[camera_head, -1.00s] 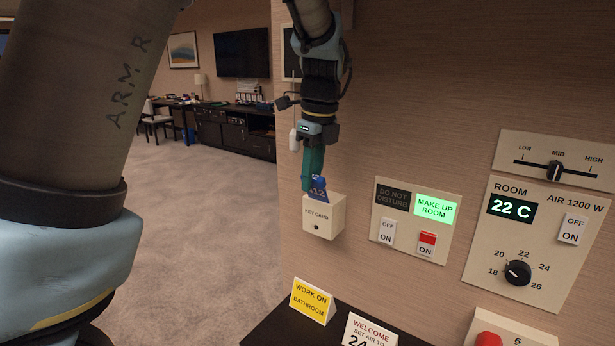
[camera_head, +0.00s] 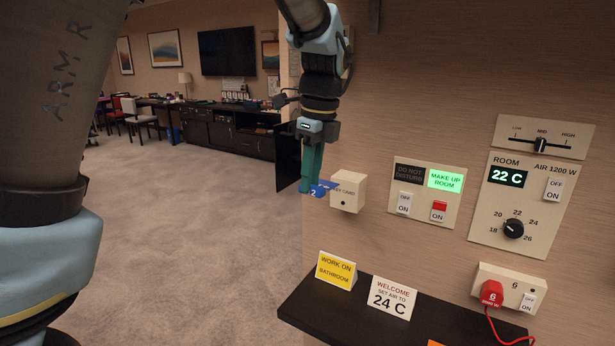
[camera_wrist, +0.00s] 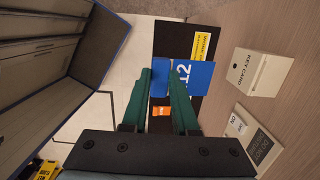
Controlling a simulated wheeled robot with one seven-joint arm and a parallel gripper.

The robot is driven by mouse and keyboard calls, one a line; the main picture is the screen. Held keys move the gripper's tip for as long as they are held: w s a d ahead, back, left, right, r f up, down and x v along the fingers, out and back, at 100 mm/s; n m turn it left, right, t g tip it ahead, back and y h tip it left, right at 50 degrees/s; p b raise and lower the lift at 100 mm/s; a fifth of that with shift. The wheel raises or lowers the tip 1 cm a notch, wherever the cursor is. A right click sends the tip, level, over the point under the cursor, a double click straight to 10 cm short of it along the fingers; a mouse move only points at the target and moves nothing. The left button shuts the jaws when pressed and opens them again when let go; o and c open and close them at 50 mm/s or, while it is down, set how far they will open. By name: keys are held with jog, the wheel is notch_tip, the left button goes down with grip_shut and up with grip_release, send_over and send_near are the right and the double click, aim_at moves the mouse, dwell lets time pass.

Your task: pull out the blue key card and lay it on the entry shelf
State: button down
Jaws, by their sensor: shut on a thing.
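My gripper (camera_head: 312,188) points down and is shut on the blue key card (camera_head: 325,188), which has white print. The card is to the left of the cream key card holder (camera_head: 347,192) on the wall; its right end overlaps the holder's edge in the head view. In the wrist view the blue card (camera_wrist: 196,76) shows between and beyond the green fingers (camera_wrist: 159,80), with a gap between it and the holder (camera_wrist: 258,72). The dark entry shelf (camera_head: 330,306) is below and to the right of my gripper; part of it shows in the wrist view (camera_wrist: 172,38).
On the shelf stand a yellow bathroom sign (camera_head: 337,270) and a white welcome sign (camera_head: 391,298); an orange item (camera_head: 436,343) shows at its front. A red plug (camera_head: 491,293) with a cord sits in the wall socket. Switch panels (camera_head: 426,192) are right of the holder.

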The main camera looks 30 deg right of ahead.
jog(key=shift+r, duration=3.85)
